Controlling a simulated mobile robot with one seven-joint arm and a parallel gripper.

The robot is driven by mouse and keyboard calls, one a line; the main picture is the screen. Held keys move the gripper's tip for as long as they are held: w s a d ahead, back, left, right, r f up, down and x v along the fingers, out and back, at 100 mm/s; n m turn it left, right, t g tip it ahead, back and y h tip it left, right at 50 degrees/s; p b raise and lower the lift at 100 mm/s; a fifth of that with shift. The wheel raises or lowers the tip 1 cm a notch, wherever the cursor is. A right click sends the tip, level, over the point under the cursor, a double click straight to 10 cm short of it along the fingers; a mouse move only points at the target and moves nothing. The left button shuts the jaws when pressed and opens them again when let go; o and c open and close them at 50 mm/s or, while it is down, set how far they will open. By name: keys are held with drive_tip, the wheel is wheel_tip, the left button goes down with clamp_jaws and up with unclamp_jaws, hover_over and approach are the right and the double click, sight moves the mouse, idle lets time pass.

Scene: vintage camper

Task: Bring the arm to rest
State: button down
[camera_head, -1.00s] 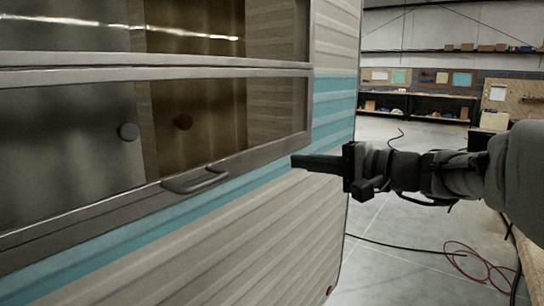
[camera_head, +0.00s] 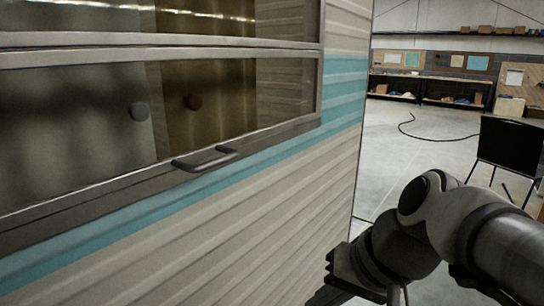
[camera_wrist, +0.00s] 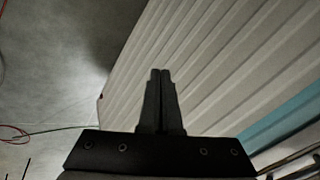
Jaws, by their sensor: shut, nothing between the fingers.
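My gripper (camera_wrist: 160,76) shows in the wrist view with its two dark fingers together and nothing between them. Behind the fingers is the ribbed cream side of the camper (camera_wrist: 215,60), with its teal stripe at the right. In the head view my arm is folded low at the bottom right, beside the camper's corner (camera_head: 340,150). The fingertips are out of sight there, below the picture edge.
The camper's window (camera_head: 80,130) fills the left, with a grey handle (camera_head: 205,158) on its lower frame. A black chair (camera_head: 508,150) stands at the right. A dark cable (camera_head: 430,137) lies on the concrete floor. Shelves (camera_head: 430,90) line the far wall.

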drive_tip(key=s+d+f+n+t+h, duration=0.2)
drive_tip(key=s+d+h, duration=0.15)
drive_tip(key=d, duration=0.25)
wheel_tip(320, 180, up, 19)
drive_tip(key=h+p, duration=0.1)
drive_tip(key=p, duration=1.7)
drive_tip(key=shift+w+d+p, duration=0.2)
drive_tip(key=shift+d+p, duration=0.15)
drive_tip(key=shift+d, duration=0.05)
